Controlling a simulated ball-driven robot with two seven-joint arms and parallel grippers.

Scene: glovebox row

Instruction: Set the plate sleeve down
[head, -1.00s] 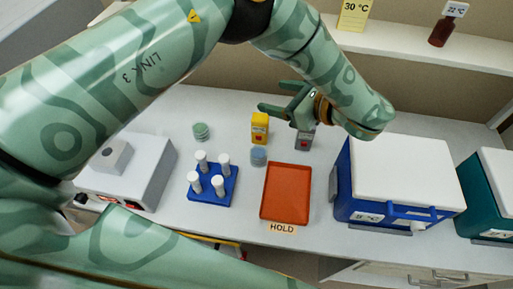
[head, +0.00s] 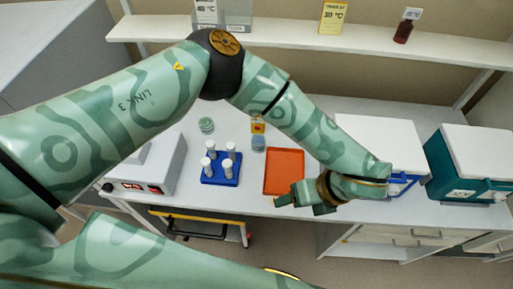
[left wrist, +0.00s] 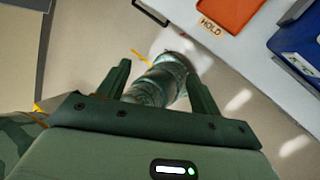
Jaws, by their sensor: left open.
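My left gripper (head: 300,203) is open, in front of the orange tray's near edge and over the bench front. It also shows in the left wrist view (left wrist: 157,72), with nothing between its fingers but my own patterned arm part further below. I cannot tell which object is the plate sleeve. A green round stack (head: 206,125) and a blue round stack (head: 258,143) stand upright on the bench, apart from the gripper. The orange tray (head: 284,165) looks empty; its HOLD label shows in the left wrist view (left wrist: 210,25). My right gripper is out of view.
A blue rack (head: 221,173) with several white-capped tubes stands left of the tray. A white-lidded blue cooler (head: 403,187) and a teal cooler (head: 440,165) stand right. A yellow-edged cart (head: 200,228) is below the bench.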

